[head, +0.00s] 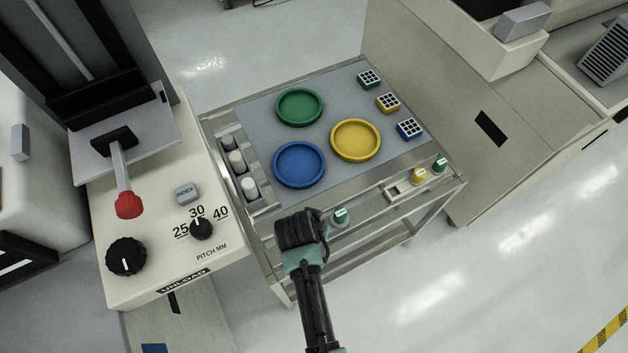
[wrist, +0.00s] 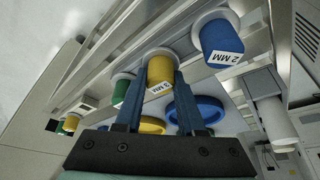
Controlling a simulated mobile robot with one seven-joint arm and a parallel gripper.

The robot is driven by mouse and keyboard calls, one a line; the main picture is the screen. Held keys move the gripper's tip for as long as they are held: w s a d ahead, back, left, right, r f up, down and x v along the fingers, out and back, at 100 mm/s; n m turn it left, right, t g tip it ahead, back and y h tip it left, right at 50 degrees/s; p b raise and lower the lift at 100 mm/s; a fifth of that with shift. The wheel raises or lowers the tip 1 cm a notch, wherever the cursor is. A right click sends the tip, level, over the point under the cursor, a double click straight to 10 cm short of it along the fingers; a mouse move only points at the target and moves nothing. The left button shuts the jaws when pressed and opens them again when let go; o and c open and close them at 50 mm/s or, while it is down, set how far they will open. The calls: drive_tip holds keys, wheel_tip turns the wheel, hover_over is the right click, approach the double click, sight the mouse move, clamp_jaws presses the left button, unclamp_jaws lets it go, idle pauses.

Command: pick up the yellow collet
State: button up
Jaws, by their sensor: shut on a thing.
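The yellow collet (wrist: 160,70), labelled 3 MM, stands between the two fingers of my gripper (wrist: 160,82) in the wrist view. My gripper is shut on it. The collet still shows at the grey rail with a pale ring at its far end; I cannot tell whether it is clear of the rail. In the head view my gripper (head: 302,232) is over the cart's front edge and hides this collet. A blue collet (wrist: 220,42), labelled 2 MM, is to the right in the wrist view. A green collet (wrist: 121,92) is on the left, also in the head view (head: 340,215).
The cart top holds a green dish (head: 299,107), a yellow dish (head: 355,140) and a blue dish (head: 299,165). A machine with a PITCH MM dial (head: 201,229) stands left.

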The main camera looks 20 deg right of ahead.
clamp_jaws()
wheel_tip(320, 180, up, 10)
drive_tip(key=shift+r+p, duration=0.1)
drive_tip(key=shift+p, duration=0.7)
drive_tip(key=shift+a, duration=0.1)
